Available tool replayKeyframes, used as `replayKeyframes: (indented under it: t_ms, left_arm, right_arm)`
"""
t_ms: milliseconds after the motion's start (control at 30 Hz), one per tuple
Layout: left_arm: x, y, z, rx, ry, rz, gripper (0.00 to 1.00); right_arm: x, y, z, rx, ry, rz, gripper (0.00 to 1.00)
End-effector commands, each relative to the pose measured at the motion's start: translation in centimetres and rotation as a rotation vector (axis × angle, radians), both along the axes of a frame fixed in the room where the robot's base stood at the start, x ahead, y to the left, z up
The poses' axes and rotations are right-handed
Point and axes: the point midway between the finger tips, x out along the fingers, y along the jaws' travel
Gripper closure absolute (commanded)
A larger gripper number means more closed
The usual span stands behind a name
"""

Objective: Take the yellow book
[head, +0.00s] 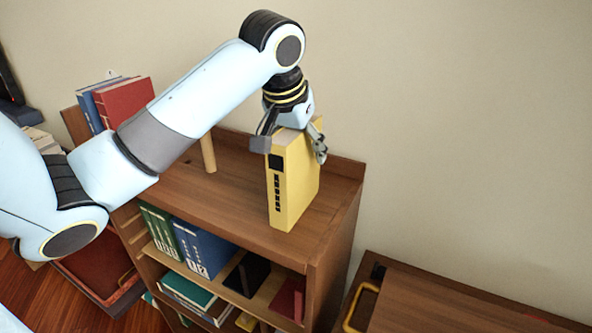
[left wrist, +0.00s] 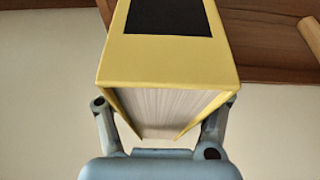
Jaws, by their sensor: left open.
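The yellow book (head: 293,190) stands upright on the bookcase's top board, its spine with a black square and dark lettering toward the front. My left gripper (head: 291,149) is over the book's top with one finger on each side of it. The jaws are open. In the left wrist view the yellow book (left wrist: 170,65) lies between the fingers, its cover edges and white pages facing the camera. That view does not clearly show whether the fingers touch the covers. My right gripper is not in view.
The wooden bookcase (head: 335,215) holds green and blue binders (head: 205,248) and dark and red books on lower shelves. Red and blue books (head: 122,100) stand at the top board's left end, and a wooden post (head: 208,153) is nearer. A lower cabinet (head: 440,305) is at right.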

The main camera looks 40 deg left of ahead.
Motion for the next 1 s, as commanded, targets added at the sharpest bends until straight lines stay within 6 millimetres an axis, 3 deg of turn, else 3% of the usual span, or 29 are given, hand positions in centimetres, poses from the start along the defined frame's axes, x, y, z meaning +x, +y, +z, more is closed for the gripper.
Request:
replayKeyframes:
  t_ms: [533,1000]
  left_arm:
    - [0.00,-0.01,-0.40,0.000,0.000,0.000,0.36]
    - [-0.01,-0.01,-0.39,0.000,0.000,0.000,0.97]
  right_arm:
    - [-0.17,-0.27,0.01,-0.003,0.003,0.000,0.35]
    - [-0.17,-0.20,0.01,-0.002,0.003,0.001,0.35]
